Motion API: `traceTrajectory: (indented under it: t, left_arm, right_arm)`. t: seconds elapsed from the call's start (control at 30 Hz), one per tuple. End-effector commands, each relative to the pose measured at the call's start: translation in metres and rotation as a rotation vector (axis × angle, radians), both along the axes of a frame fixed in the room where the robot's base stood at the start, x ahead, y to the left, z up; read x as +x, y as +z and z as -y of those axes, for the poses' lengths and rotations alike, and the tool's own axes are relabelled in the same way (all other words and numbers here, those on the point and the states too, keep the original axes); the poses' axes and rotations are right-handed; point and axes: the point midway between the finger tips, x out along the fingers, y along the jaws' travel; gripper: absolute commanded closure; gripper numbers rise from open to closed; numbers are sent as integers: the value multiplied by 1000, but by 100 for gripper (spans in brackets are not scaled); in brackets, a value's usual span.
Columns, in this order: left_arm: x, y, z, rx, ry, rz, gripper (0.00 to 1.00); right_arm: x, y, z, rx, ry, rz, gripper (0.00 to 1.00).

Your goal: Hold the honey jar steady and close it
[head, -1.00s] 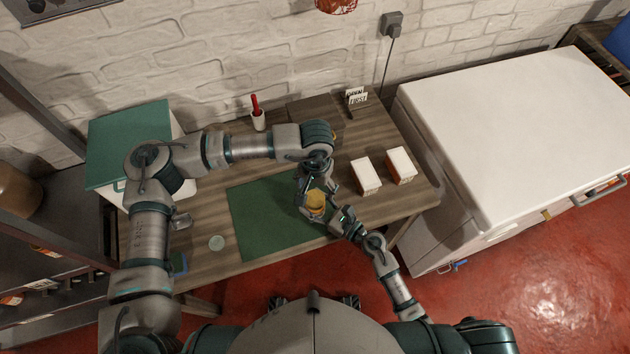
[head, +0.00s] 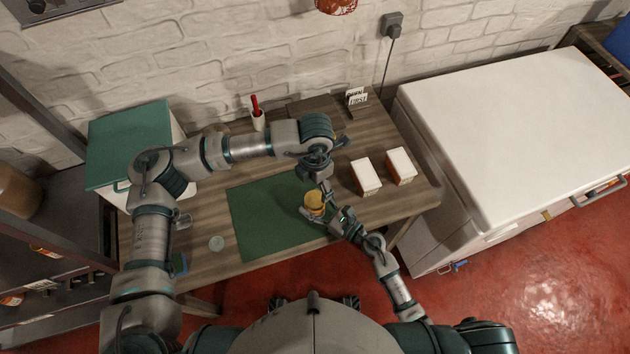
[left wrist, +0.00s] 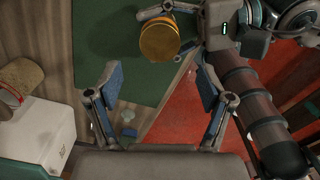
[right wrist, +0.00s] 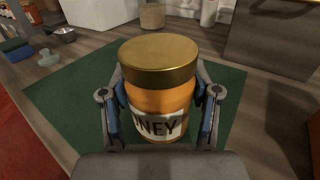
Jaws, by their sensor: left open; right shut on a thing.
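The honey jar (right wrist: 160,100) stands upright, amber with a white label, and a gold lid (right wrist: 158,55) sits level on its top. How tight the lid is, I cannot tell. The jar also shows near the right edge of the green mat in the head view (head: 314,205). My right gripper (head: 332,212) is shut on the jar's sides below the lid, one finger on each side in the right wrist view (right wrist: 160,108). My left gripper (head: 323,178) is open and empty, apart from the jar; in the left wrist view (left wrist: 158,85) the lid (left wrist: 160,40) lies beyond its fingertips.
The green mat (head: 262,222) is otherwise mostly clear. Two white-topped boxes (head: 366,176) (head: 401,166) stand right of it. A pale round object (head: 216,243) lies left of it. A cup with a red-handled tool (head: 258,118) and a small sign (head: 356,98) stand at the back.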

Motion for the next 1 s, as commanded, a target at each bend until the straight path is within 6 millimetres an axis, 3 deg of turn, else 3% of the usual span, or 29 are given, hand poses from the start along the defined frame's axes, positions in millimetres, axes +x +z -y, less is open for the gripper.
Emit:
traceTrajectory:
  t: [0.1,0.3,0.77,1.0]
  left_arm:
    - [0,1,0,-1,219,0,20]
    - [0,3,0,0,427,1,20]
    - [0,1,-1,1,460,0,20]
    - [0,-29,-1,1,460,-1,20]
  right_arm:
    - [-1,-2,-1,0,3,-4,100]
    - [-1,-1,-1,0,3,-4,100]
    - [-1,-1,-1,0,3,-4,100]
    - [-1,-1,-1,0,3,-4,100]
